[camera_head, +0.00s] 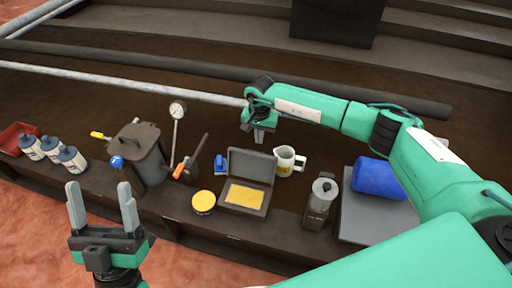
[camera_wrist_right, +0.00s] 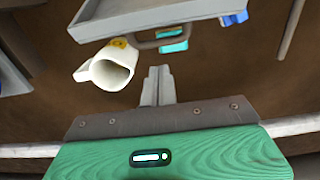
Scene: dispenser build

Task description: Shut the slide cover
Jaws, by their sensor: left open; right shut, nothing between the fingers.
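I cannot tell for sure which part is the slide cover. A grey case (camera_head: 229,197) with a yellow panel inside stands on the dark ledge, its lid (camera_head: 252,163) raised at the back. A grey tray-like panel (camera_wrist_right: 140,14) at the top of the right wrist view may be this lid. My right gripper (camera_head: 260,137) is shut and empty, pointing down above and behind the case. Its closed fingers show in the right wrist view (camera_wrist_right: 158,84), apart from the panel and the mug. My left gripper (camera_head: 103,206) is open and empty in front of the ledge at left.
A white mug (camera_head: 285,162) stands right of the lid, also close to the right fingers in the wrist view (camera_wrist_right: 105,70). A grey dispenser-like canister (camera_head: 318,207), a blue cylinder (camera_head: 378,178), a yellow-topped tin (camera_head: 203,201), a dark bin (camera_head: 148,160) and several bottles crowd the ledge.

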